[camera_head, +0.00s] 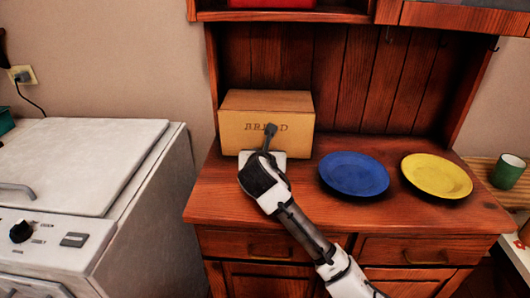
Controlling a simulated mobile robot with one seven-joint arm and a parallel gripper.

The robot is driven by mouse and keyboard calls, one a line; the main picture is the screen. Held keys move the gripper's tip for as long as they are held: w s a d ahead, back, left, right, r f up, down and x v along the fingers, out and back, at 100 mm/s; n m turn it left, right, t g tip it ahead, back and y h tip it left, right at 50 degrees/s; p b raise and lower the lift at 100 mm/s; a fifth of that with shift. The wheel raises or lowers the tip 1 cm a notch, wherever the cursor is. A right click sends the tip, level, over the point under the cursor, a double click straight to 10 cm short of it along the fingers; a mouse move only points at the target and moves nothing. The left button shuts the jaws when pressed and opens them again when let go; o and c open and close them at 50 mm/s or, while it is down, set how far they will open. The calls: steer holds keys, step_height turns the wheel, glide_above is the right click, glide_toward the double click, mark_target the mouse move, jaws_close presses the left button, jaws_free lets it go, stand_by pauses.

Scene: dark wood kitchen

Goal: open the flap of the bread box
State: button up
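The bread box (240,104) is a light wooden box with dark "BREAD" lettering on its front. It stands on the wooden counter of the hutch, left of centre. Its front flap (294,129) looks closed. My gripper (270,130) is in front of the flap, with its dark fingers over the lettering. I cannot tell whether it touches the flap or whether its fingers are apart. My arm comes up from the lower right and hides part of the counter.
A blue plate (354,174) and a yellow plate (437,176) lie on the counter to the right of the box. A green cup (508,171) stands at the far right. A white appliance (85,165) is at the left. The hutch's upper shelf (290,16) is above the box.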

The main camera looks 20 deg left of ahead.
steer(key=shift+w+f, duration=0.1)
steer(key=shift+w, duration=0.05)
jaws_close()
stand_by(0.4)
